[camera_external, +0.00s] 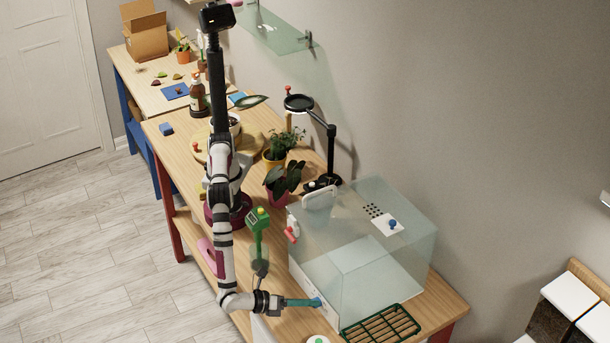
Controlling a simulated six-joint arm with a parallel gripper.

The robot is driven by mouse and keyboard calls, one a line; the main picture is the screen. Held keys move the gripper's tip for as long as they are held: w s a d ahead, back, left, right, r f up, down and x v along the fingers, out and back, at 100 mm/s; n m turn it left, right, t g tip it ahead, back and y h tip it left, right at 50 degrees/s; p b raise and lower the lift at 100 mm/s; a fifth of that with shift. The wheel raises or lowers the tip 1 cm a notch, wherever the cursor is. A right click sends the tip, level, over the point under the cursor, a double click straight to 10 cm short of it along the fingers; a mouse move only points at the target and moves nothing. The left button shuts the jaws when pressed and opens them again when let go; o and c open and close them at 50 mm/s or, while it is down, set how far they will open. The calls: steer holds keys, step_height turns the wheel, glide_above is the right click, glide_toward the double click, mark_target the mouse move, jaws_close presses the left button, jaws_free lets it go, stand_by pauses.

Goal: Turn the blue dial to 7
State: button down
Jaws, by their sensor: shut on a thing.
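The blue dial (318,301) is on the low white front panel of a clear glass case (415,260). It is small, and its pointer and numbers cannot be read. My gripper (314,302) reaches it from the left with teal fingers and is shut on it. The fingers cover part of the dial. A second blue knob (392,224) sits on a white plate on top of the case, apart from my gripper.
A green rack (381,324) lies in front of the case. A green-handled tool (258,222) stands close to my arm. A plant in a magenta pot (279,197) and a black lamp (331,150) stand behind. A red-ended lever (291,234) is on the case's left side.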

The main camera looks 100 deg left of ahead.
steer(key=m+g, duration=0.1)
steer(key=m+g+y, duration=0.1)
steer(key=m, duration=0.1)
steer(key=shift+w+d+r, duration=0.1)
steer(key=shift+w+d, duration=0.05)
steer(key=shift+d, duration=0.05)
steer(key=shift+w+d+m+g+y, duration=0.15)
steer(key=shift+m+g+y, duration=0.7)
steer(key=shift+m, duration=0.75)
steer(key=c, duration=0.5)
jaws_free()
steer(key=shift+c, duration=0.2)
steer(key=v, duration=0.5)
steer(key=shift+r, duration=0.1)
step_height(320, 180, up, 7)
